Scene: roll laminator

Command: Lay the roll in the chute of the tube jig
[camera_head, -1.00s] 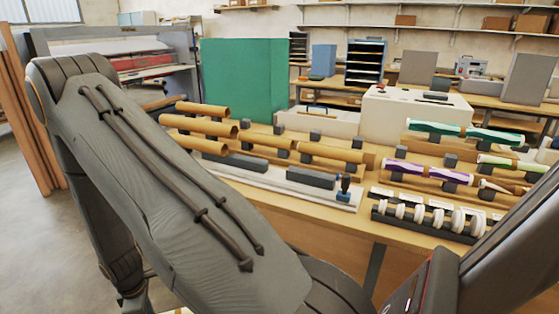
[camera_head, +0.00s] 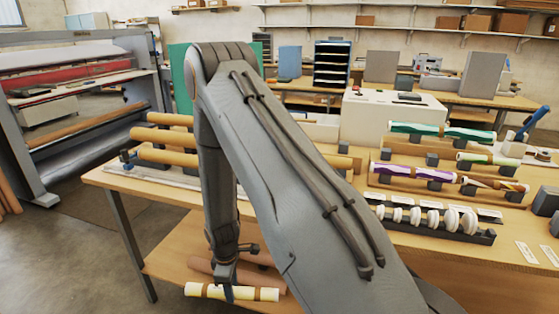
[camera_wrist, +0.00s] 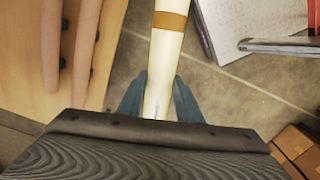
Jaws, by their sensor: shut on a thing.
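My gripper (camera_head: 228,290) hangs low in front of the bench, at the lower shelf's front edge. It is shut on a cream roll with tan bands (camera_head: 262,294), which lies roughly level in the head view. In the wrist view the same roll (camera_wrist: 165,50) runs upward from between my bluish fingers (camera_wrist: 158,98).
Brown tubes lie on racks (camera_head: 165,137) behind the pale base. Banded rolls (camera_head: 415,172) and white rings (camera_head: 430,218) occupy the bench's right. Brown tubes (camera_wrist: 85,50) lie on the lower shelf. A large laminator (camera_head: 75,95) stands left; floor before it is clear.

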